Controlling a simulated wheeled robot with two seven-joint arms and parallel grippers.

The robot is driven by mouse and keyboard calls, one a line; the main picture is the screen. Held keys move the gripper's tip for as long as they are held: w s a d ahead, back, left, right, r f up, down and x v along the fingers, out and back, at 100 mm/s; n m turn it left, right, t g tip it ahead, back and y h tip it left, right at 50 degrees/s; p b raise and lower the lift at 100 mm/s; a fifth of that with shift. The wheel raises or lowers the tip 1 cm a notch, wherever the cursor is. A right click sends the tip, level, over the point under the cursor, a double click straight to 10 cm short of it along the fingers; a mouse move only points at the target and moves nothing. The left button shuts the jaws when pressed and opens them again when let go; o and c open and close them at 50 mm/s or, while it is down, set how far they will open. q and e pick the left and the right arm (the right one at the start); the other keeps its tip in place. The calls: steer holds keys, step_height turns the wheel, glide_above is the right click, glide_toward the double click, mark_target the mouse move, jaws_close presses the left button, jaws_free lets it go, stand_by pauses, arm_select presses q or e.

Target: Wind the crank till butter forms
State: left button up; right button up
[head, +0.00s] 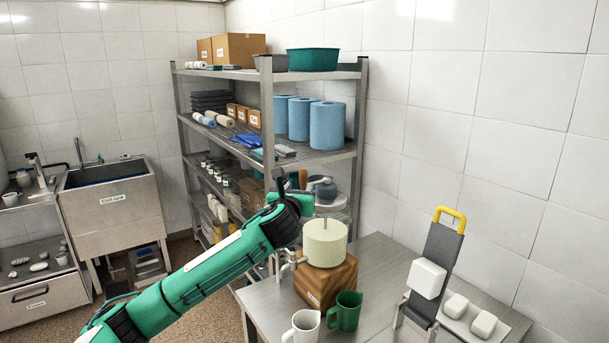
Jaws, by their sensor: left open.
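A cream-coloured drum (326,243) stands on a wooden block (331,283) on the metal table. A thin rod rises from its top, and a small metal tap sits at its left side. An orange-brown handle (303,178), apparently the crank's grip, shows above and left of the drum. My green left arm reaches in from the lower left, and its open gripper (288,192) is beside that handle, partly hidden by the wrist. I cannot tell whether it touches the handle. The drum's inside is hidden, so no butter shows in it. My right gripper is out of view.
A white mug (302,328) and a green jug (346,311) stand before the block. A grey board with a yellow handle (450,214) and white blocks (484,325) are at the right. A loaded shelf (316,158) stands behind; a sink (112,205) is far left.

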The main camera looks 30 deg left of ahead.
mark_target(303, 181)
arm_select(q)
steer(key=p+x, duration=0.2)
steer(key=x, duration=0.6)
steer(key=shift+w+a+p, duration=0.2)
steer(key=shift+w+p, duration=0.1)
steer(key=shift+w, duration=0.2)
jaws_close()
